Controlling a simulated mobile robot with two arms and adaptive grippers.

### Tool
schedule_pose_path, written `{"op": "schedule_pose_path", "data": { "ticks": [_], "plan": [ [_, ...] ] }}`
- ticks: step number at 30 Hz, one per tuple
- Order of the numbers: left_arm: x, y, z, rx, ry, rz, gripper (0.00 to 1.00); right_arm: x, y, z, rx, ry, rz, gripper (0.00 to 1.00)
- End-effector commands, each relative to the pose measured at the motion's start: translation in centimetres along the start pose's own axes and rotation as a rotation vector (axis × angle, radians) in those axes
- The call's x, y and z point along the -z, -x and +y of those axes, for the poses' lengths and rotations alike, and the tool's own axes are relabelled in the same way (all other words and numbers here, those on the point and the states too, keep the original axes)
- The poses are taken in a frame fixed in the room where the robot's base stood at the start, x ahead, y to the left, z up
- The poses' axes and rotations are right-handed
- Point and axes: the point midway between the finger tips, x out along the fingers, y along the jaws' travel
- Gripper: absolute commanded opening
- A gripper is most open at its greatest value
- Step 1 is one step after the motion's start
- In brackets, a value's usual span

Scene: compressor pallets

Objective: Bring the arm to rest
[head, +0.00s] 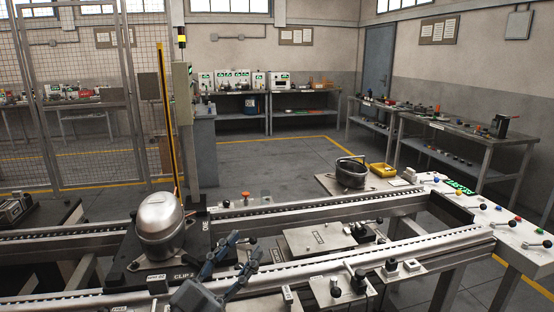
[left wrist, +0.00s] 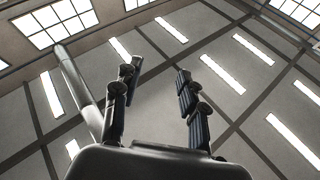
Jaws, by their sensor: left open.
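My left gripper (head: 243,246) is at the lower middle of the head view, in front of the near conveyor rail. Its fingers are apart and point up. In the left wrist view the open fingers of this gripper (left wrist: 158,76) have nothing between them, and only the ceiling and windows show behind. A silver compressor (head: 160,226) stands upright on a black pallet (head: 122,268) to the left of the gripper, apart from it. My right gripper is in neither view.
The conveyor (head: 330,205) runs across the front. A metal plate (head: 318,240) lies between its rails. A post with a yellow strip (head: 166,120) rises behind the compressor. Open floor (head: 270,165) lies beyond.

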Motion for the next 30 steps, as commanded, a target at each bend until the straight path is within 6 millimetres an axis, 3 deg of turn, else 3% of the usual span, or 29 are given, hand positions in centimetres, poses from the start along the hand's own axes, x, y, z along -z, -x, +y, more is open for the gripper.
{"op": "schedule_pose_path", "data": {
  "ticks": [3,6,9,12,15,21,28,30],
  "plan": [
    [-4.2,4.2,-3.4,0.275,0.058,-0.197,0.42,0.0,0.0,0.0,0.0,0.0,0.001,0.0],
    [-8.6,9.4,-4.9,0.45,0.098,-0.434,0.42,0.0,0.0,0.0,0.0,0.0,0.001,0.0],
    [-12.8,15.8,-4.4,0.557,0.142,-0.711,0.42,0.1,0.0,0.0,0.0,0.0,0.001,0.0],
    [-15.6,22.3,-2.3,0.587,0.188,-0.98,0.42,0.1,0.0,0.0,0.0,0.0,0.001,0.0],
    [-17.1,27.6,0.4,0.566,0.233,-1.202,0.42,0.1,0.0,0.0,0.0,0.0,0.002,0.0],
    [-17.3,35.2,5.4,0.463,0.312,-1.51,0.42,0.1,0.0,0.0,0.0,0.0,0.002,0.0],
    [-15.5,41.5,10.6,0.302,0.402,-1.761,0.42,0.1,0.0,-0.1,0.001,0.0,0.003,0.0],
    [-17.6,41.7,10.7,0.3,0.399,-1.765,0.42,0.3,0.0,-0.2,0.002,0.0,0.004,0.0]
  ]
}}
